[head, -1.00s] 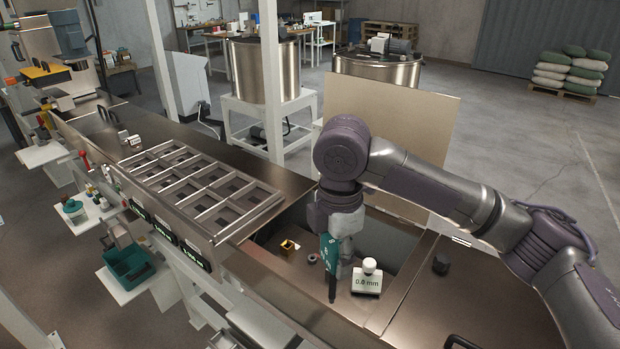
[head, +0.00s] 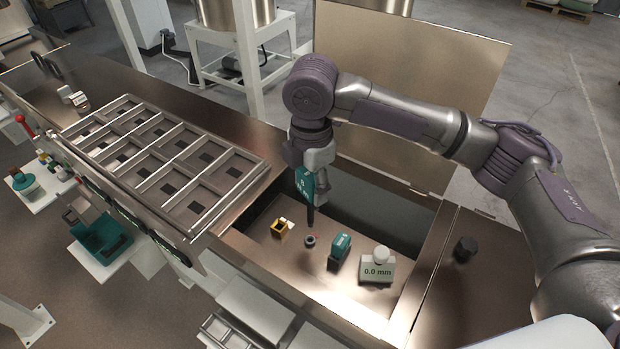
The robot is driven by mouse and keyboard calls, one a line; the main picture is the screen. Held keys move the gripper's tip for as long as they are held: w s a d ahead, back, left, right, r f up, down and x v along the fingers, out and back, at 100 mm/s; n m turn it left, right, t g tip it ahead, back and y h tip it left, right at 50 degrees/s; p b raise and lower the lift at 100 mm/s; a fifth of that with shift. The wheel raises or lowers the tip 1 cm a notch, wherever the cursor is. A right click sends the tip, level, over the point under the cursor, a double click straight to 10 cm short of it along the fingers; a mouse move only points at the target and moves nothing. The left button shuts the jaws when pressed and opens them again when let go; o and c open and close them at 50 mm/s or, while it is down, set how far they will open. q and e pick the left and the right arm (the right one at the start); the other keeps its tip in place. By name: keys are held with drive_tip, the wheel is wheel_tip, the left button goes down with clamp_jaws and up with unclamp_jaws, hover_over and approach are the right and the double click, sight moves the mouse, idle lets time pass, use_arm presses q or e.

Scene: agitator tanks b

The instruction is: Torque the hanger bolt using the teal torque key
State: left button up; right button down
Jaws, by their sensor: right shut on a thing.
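My right gripper (head: 313,184) is shut on the teal torque key (head: 304,181). The key hangs upright, with its dark shaft pointing down over the open recess. The shaft's tip appears just above a small dark round piece with a reddish centre (head: 310,240), which may be the hanger bolt; I cannot tell for certain. The tip and this piece look apart. A second teal block (head: 340,247) stands on the recess floor to the right of the round piece. My left gripper is not in view.
A divided rack (head: 165,160) lies left. A black knob (head: 465,248) is on the right deck.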

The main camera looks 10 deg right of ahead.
drive_tip(key=shift+w, duration=0.15)
drive_tip(key=shift+w+f, duration=0.1)
drive_tip(key=shift+w, duration=0.2)
drive_tip(key=shift+w+p, duration=0.25)
drive_tip(key=shift+p, duration=0.35)
drive_tip(key=shift+s+d+f+b, duration=0.15)
drive_tip(key=shift+f+b, duration=0.2)
drive_tip(key=shift+f, duration=0.35)
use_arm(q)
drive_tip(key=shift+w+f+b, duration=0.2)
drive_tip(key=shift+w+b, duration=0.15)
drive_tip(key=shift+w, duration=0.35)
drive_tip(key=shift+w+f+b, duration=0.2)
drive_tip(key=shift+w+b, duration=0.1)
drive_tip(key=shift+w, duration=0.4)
use_arm(e)
drive_tip(key=shift+f, duration=2.25)
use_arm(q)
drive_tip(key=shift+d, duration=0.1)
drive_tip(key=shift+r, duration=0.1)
